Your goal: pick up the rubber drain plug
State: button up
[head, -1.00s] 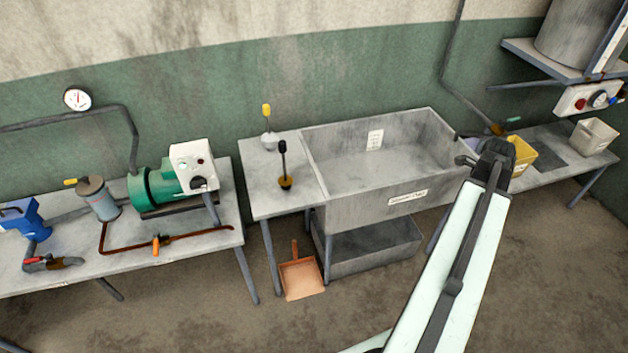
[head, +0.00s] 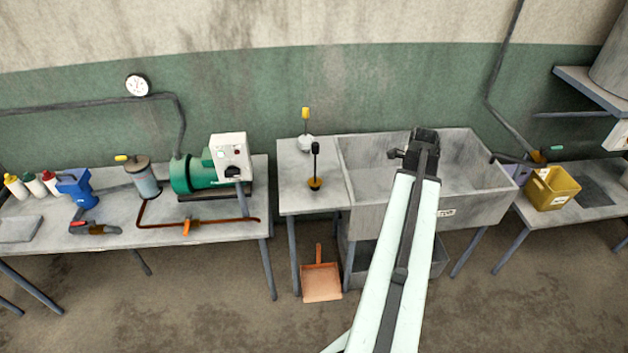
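I cannot make out a rubber drain plug in the head view. The grey sink basin (head: 368,215) stands against the green wall, and part of its inside is hidden behind my arm. My gripper (head: 425,138) is in front of and over the basin in the picture, at the end of my pale arm. It is dark and small, and I cannot see whether its fingers are apart or hold anything.
A side table (head: 296,180) left of the basin bears a yellow-handled tool (head: 305,122) and a black-handled tool (head: 315,165). A pump bench (head: 100,215) stands left. An orange dustpan (head: 321,282) lies on the floor.

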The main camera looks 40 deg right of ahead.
aim_at(315, 183)
jog(key=i, duration=1.25)
jog(key=u, duration=0.2)
